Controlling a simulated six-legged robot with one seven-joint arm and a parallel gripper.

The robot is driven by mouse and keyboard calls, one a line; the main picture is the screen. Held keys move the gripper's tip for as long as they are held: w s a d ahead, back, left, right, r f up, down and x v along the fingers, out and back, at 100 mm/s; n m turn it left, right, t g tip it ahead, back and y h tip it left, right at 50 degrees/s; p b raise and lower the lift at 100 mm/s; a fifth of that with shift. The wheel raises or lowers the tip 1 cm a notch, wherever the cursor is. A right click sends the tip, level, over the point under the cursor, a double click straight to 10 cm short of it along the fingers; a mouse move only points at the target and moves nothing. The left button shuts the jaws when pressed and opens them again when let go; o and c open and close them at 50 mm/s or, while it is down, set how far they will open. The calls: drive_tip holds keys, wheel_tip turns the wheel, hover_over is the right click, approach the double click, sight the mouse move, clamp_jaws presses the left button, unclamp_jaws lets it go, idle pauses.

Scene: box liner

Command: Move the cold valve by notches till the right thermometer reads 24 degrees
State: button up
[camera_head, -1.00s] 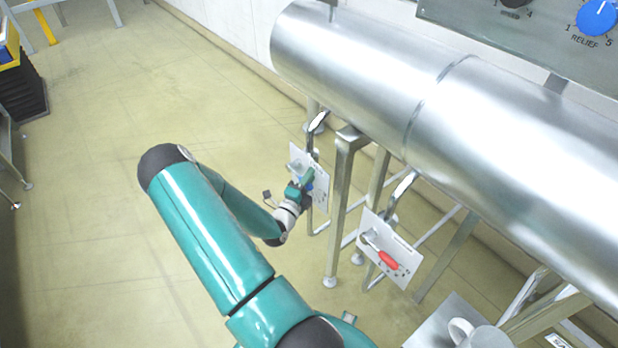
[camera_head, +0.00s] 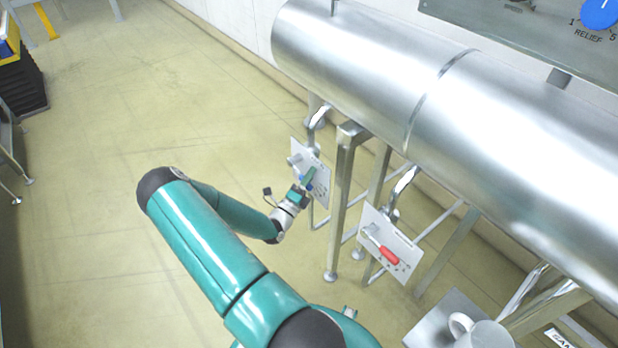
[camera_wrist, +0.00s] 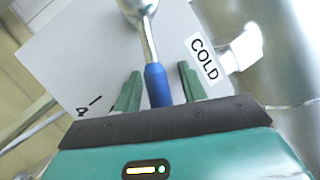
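The cold valve's lever, with a blue handle (camera_wrist: 157,86), stands out in front of a white plate marked COLD (camera_wrist: 70,45) in the wrist view. My gripper (camera_wrist: 159,84) has its two green fingers on either side of the blue handle, with a narrow gap showing on each side. In the head view my gripper (camera_head: 308,178) is at the farther white plate (camera_head: 321,181) under the metal pipe, and hides most of the blue handle. A digit 4 mark shows on the plate in the wrist view. No thermometer is in view.
A second plate (camera_head: 402,268) with a red-handled lever (camera_head: 388,255) hangs nearer along the pipe (camera_head: 480,110). Metal support legs (camera_head: 341,210) stand between the plates. The floor to the left is open.

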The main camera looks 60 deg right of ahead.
drive_tip(key=v, duration=1.4)
drive_tip(key=w+a+r+m+t+y, duration=0.1)
drive_tip(key=a+r+m+t+y, duration=0.3)
drive_tip(key=a+r+m+y, duration=0.6)
drive_tip(key=w+a+r+m+t+y, duration=0.1)
drive_tip(key=a+r+m+t+y, duration=0.4)
drive_tip(key=a+r+m+y, duration=0.6)
drive_tip(key=a+r+m, duration=0.9)
drive_tip(key=a+r, duration=0.7)
drive_tip(key=r, duration=0.1)
drive_tip(key=shift+a+m, duration=0.3)
